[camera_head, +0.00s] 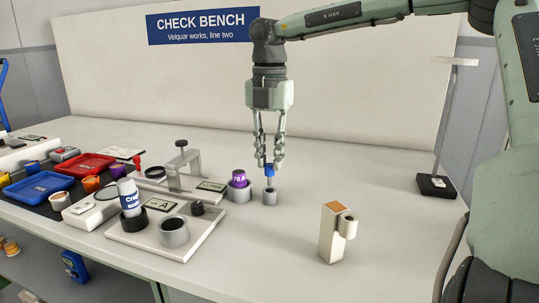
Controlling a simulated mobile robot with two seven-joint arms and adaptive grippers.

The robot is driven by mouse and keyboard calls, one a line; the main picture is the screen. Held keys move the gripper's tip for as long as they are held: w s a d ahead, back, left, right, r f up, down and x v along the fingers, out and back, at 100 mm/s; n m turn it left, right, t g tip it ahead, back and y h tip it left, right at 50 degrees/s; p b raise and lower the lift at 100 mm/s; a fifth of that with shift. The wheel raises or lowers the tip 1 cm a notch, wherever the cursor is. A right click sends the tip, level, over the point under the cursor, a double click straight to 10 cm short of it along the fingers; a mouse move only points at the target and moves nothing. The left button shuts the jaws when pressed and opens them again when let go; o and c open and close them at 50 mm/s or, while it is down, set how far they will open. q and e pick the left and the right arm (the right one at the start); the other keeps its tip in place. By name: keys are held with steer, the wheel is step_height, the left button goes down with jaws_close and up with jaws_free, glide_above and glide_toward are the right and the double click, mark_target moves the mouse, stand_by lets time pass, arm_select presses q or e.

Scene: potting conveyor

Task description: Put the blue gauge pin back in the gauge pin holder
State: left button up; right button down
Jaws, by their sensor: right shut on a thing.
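My right gripper (270,165) points straight down over the check bench and is shut on the blue gauge pin (269,171). The pin is upright, with its blue head between the fingertips and a thin grey shank below. My left gripper is not in view.
A grey cup with a purple-topped piece (239,188) stands just left of the holder. A beige block with a round end (337,232) stands at front right. A fixture plate (190,240), a red tray (88,165) and a blue tray (38,186) fill the left. The right of the bench is mostly clear.

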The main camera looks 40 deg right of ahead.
mark_target(270, 164)
steer(key=shift+f+b, duration=1.5)
steer(key=shift+f, duration=0.4)
steer(key=c, duration=1.3)
jaws_free()
steer(key=shift+c, duration=0.2)
steer(key=shift+r, duration=0.1)
step_height(270, 164, up, 12)
